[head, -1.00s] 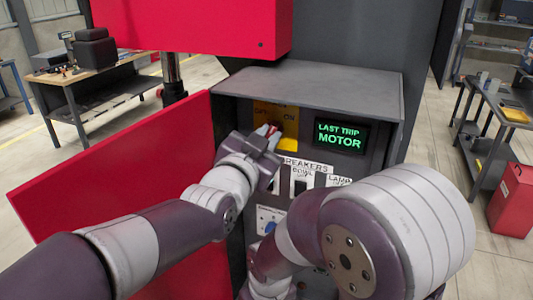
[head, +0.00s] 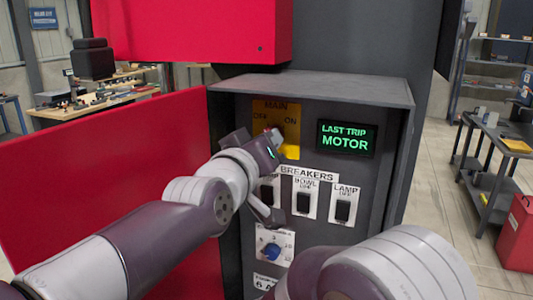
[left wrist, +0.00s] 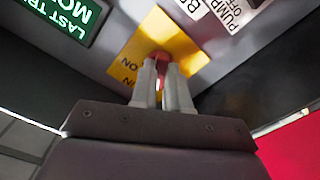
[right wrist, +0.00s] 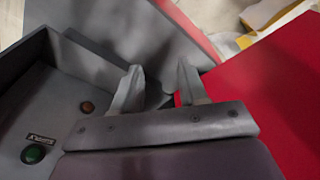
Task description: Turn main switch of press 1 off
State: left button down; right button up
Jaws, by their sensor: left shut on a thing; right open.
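The main switch is a red handle on a yellow plate (head: 291,152) at the top of the grey panel, with OFF at its left and ON at its right. My left gripper (head: 274,134) is at the plate. In the left wrist view my left gripper (left wrist: 161,75) is shut on the red handle (left wrist: 160,57), in front of the yellow plate (left wrist: 178,42). The fingers hide much of the handle, and I cannot tell which way it points. My right gripper (right wrist: 160,72) is open and empty, away from the switch; the head view does not show its fingers clearly.
A lit LAST TRIP MOTOR display (head: 345,139) is right of the switch. Breakers (head: 304,202) and a blue knob (head: 271,252) sit below. The red door (head: 110,170) stands open at left.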

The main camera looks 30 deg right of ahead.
pick_arm(q)
jog(key=shift+f+n+b, duration=0.2)
jog(key=shift+n+b, duration=0.15)
jog(key=shift+n, duration=0.95)
jog(key=c, duration=1.1)
grip_release()
jog(key=shift+r, duration=0.1)
jog(key=b+v, duration=0.1)
jog(key=v, duration=1.1)
jog(key=shift+s+a+b, duration=0.2)
jog(key=shift+a+b, duration=0.05)
jog(key=shift+b, duration=0.05)
